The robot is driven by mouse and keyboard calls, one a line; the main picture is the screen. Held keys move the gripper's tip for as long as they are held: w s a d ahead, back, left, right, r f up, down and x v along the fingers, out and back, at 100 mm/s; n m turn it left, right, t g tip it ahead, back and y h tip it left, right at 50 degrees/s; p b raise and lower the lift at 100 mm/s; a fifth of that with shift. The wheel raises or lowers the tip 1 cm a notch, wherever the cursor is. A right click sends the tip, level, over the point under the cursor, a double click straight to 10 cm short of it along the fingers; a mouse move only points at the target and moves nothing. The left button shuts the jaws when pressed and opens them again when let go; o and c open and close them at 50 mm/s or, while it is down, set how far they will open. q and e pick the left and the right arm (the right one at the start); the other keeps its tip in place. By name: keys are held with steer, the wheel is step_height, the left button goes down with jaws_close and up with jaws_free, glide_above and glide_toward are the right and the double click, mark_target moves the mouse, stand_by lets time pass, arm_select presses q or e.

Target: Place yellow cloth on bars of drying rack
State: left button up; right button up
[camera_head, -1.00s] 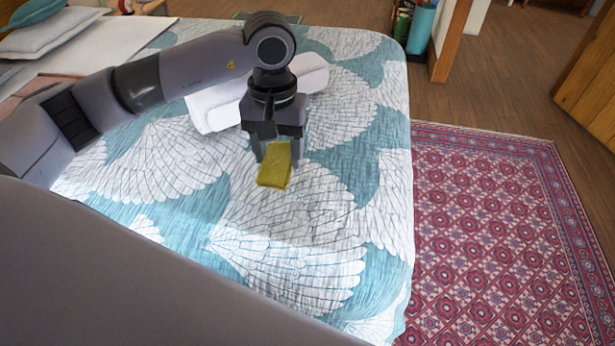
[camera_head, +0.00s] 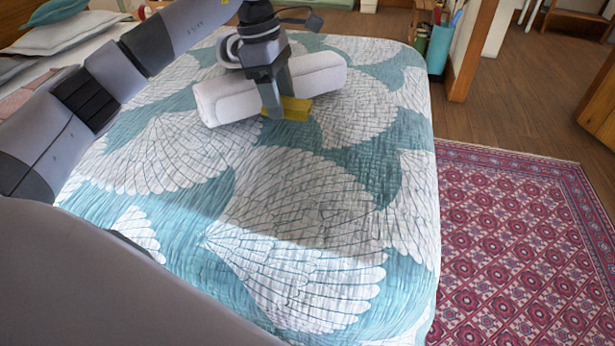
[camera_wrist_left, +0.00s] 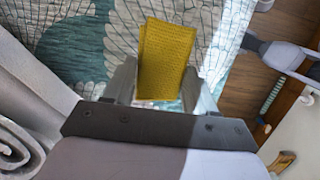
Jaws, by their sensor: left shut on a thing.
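The yellow cloth (camera_head: 296,108) is a small folded piece, partly hidden behind a finger of my left gripper (camera_head: 280,108) in the head view. The left gripper is shut on the cloth, in front of the white rolled blanket on the bed. In the left wrist view the cloth (camera_wrist_left: 168,58) sticks out flat between the two fingers (camera_wrist_left: 157,88), with the bed cover beyond it. My right gripper is not in view. I cannot make out a drying rack in either current view.
The white rolled blanket (camera_head: 322,75) lies on the bed (camera_head: 300,230), which has a teal and white cover. A patterned red rug (camera_head: 525,250) lies right of the bed. A teal container (camera_head: 440,48) stands beyond the bed's far right corner. Wooden floor is open at the right.

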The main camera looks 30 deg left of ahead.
mark_target(288, 186)
arm_select(q)
steer(key=a+x, duration=0.1)
steer(key=x, duration=0.5)
steer(key=a+b+x, duration=0.1)
steer(key=x, duration=0.6)
steer(key=s+a+f+b+x, duration=0.1)
steer(key=a+x, duration=0.1)
steer(key=x, duration=0.4)
steer(key=shift+f, duration=0.15)
